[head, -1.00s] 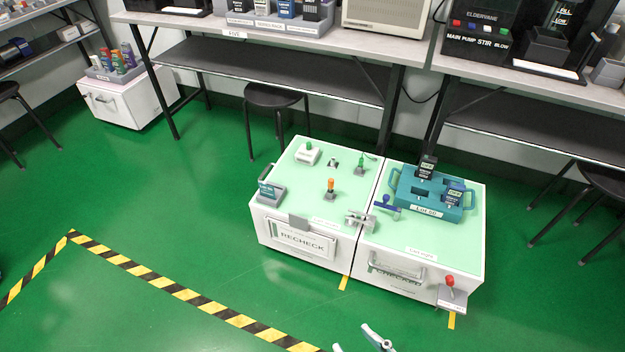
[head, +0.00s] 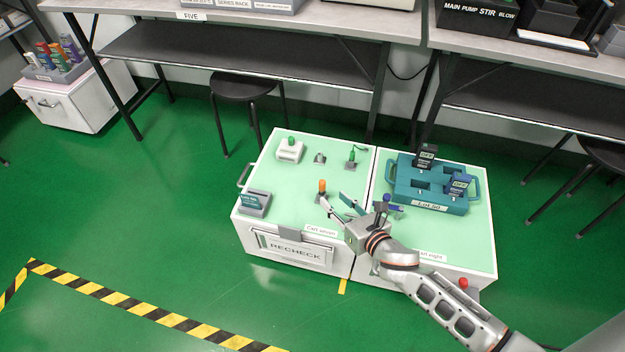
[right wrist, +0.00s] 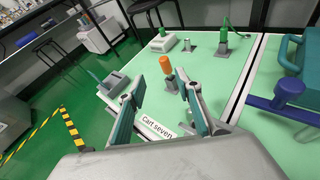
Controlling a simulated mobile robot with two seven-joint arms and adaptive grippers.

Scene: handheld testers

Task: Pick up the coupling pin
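An orange-handled pin (head: 322,187) stands upright in a small grey base on the pale green top of cart seven (head: 285,215). It also shows in the right wrist view (right wrist: 166,66). No label shows which coloured-handled piece is the coupling pin. My right gripper (head: 338,201) is open and empty, low over the cart and just short of the orange handle. In the right wrist view, the handle appears between its fingertips (right wrist: 158,88), slightly beyond them, with no contact visible. My left gripper is not in view.
A blue-handled piece (right wrist: 288,90) lies to the right, near the teal rack (head: 430,198). A white box (head: 289,151), a green-handled piece (head: 351,158) and a grey holder (head: 254,203) share cart seven's top. A red knob (head: 463,283) is beside my right forearm.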

